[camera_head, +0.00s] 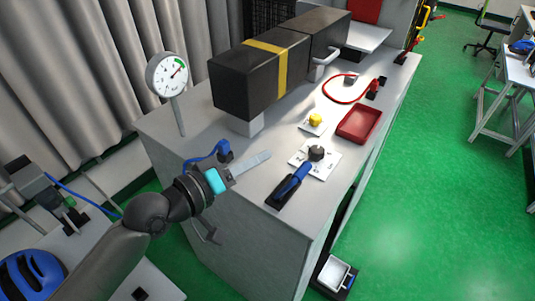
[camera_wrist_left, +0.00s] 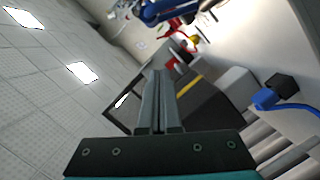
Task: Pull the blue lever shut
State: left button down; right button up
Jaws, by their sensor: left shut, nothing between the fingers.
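The blue lever (camera_head: 291,184) sits on a black base near the front right edge of the grey cabinet top. Its handle slants up toward the back right. In the left wrist view a blue shape at the top edge, partly cut off, looks like the lever (camera_wrist_left: 165,10). My left gripper (camera_head: 268,155) is shut and empty, held over the cabinet's near end, to the left of the lever and apart from it. Its closed fingers (camera_wrist_left: 158,75) also show in the left wrist view. My right gripper is not in view.
A black knob (camera_head: 316,153), a yellow button (camera_head: 316,120) and a red tray (camera_head: 359,124) stand behind the lever. A black box with a yellow band (camera_head: 266,66), a gauge (camera_head: 168,75) and a blue cable plug (camera_head: 223,150) lie further left.

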pick_arm(q)
jog(key=b+v, duration=0.1)
jog(key=v, duration=0.5)
jog(key=shift+s, duration=0.4)
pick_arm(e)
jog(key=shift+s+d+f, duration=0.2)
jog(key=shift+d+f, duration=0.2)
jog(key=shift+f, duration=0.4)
pick_arm(q)
jog(key=shift+d, duration=0.1)
